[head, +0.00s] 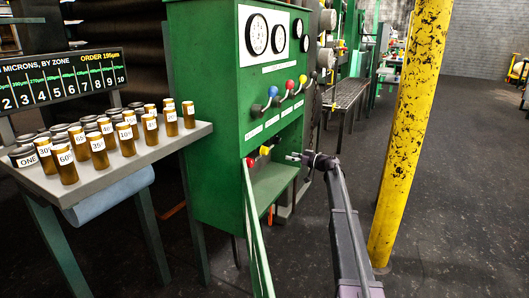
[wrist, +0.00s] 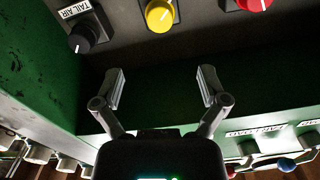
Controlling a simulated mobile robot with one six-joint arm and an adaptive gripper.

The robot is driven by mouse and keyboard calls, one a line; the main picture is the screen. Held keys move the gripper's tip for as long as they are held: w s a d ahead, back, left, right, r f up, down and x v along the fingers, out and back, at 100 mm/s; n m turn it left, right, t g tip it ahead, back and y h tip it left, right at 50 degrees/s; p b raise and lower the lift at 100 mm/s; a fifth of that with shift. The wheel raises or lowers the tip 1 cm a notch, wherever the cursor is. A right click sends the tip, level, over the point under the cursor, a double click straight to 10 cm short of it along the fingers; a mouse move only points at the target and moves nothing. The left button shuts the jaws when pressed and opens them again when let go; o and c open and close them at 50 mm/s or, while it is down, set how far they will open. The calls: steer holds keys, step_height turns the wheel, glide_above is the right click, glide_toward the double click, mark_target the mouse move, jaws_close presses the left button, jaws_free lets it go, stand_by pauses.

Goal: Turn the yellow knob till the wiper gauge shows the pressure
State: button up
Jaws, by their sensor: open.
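The yellow knob (head: 265,151) is on the front of the green cabinet, below the levers. In the wrist view the yellow knob (wrist: 160,15) is at the top centre, with a white pointer mark on its face. My gripper (wrist: 161,88) is open and empty there, its two fingers spread below the knob in the picture and apart from it. In the head view my gripper (head: 298,157) is just right of the knob.
A red knob (wrist: 254,4) and a black knob (wrist: 83,38) labelled TAIL AIR flank the yellow one. Levers with coloured balls (head: 290,85) stick out above. A shelf of amber bottles (head: 127,139) is at left; a yellow post (head: 410,130) stands right.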

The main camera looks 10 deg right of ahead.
mark_target(267, 151)
steer(key=x, duration=1.3)
steer(key=shift+w+a, duration=0.2)
steer(key=c, duration=1.1)
